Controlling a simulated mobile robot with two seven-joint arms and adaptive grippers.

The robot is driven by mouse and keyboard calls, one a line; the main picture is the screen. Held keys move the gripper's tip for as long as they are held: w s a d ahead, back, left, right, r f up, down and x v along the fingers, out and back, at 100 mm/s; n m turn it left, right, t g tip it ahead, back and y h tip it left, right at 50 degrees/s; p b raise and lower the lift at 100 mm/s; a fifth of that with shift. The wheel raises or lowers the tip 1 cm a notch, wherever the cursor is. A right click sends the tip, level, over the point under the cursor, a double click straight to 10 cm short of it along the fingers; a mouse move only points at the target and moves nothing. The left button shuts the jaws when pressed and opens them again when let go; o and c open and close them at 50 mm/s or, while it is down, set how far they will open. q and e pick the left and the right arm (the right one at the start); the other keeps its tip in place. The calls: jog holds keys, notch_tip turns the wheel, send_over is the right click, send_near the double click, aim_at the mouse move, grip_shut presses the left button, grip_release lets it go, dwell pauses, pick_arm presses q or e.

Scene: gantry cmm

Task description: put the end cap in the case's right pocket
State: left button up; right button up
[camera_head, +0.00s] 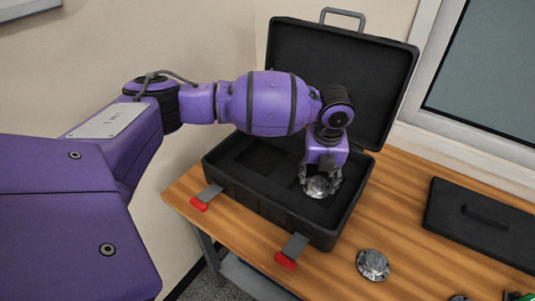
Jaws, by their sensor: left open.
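An open black case (268,205) stands on the wooden table with its lid raised at the back. A round silver metal part, which looks like the end cap (317,188), sits at the right pocket in the case's foam. My left gripper (320,180) points down over it, with its open fingers on either side of the part. The gripper and the part hide most of the right pocket, so how deep the part sits cannot be told. The left pocket (262,155) looks empty. My right gripper is not in view.
A similar flanged metal disc (373,265) lies on the wooden table (400,215) right of the case. Two red-tipped latches hang at the case's front. A window is behind.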

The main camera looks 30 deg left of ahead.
aim_at(317, 187)
pick_arm(q)
notch_tip(317, 187, up, 10)
jog(key=s, duration=0.1)
jog(key=shift+d+r, duration=0.25)
jog(key=shift+d, duration=0.05)
